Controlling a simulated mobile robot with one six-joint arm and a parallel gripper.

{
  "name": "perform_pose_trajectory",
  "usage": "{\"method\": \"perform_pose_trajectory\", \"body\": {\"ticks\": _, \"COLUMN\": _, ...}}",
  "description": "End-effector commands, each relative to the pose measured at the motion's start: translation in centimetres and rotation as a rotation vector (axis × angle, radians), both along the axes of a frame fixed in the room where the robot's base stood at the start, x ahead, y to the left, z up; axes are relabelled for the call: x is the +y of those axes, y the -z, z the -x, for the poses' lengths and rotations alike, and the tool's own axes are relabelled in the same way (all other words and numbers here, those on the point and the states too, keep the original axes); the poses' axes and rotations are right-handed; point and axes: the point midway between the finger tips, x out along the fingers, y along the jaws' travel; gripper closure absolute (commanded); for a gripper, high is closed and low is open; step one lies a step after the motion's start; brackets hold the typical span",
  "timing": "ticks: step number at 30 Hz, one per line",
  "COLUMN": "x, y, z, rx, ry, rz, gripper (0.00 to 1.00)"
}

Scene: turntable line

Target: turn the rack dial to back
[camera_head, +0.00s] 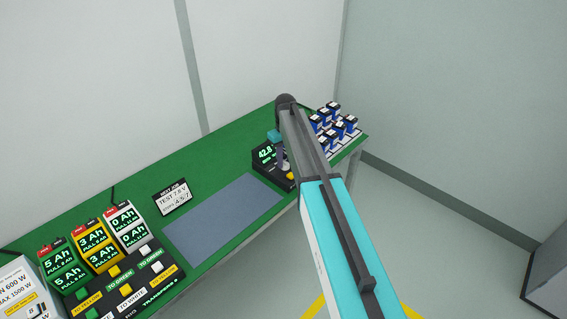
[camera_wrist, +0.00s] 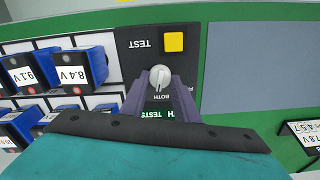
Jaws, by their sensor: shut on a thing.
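The rack dial (camera_wrist: 160,75) is a round pale grey knob on a dark panel, in the middle of the wrist view. The upside-down word BOTH is printed beside it, and another label starting with F is partly covered by a finger. A dark line on the knob runs towards the BOTH side; its exact setting is hard to tell. My gripper (camera_wrist: 160,92) has its purple-grey fingers on both sides of the dial, shut on it. In the head view the dial (camera_head: 286,167) shows small on the black box, beside my gripper (camera_head: 283,160).
A yellow TEST button (camera_wrist: 174,42) is close to the dial. Blue battery cells (camera_wrist: 84,66) stand in a white rack at left. In the head view a grey mat (camera_head: 222,218), a job card (camera_head: 173,197) and battery packs (camera_head: 98,247) occupy the green bench (camera_head: 187,155).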

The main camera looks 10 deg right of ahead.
Motion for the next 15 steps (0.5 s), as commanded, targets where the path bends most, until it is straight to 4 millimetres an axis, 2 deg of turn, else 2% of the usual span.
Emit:
{"method": "perform_pose_trajectory", "body": {"ticks": 1, "x": -0.06, "y": 0.45, "z": 0.41, "rx": 0.012, "ry": 0.044, "rz": 0.001, "gripper": 0.95}}
{"method": "perform_pose_trajectory", "body": {"ticks": 15, "x": -0.05, "y": 0.37, "z": 0.40, "rx": 0.011, "ry": 0.458, "rz": 0.001, "gripper": 0.95}}
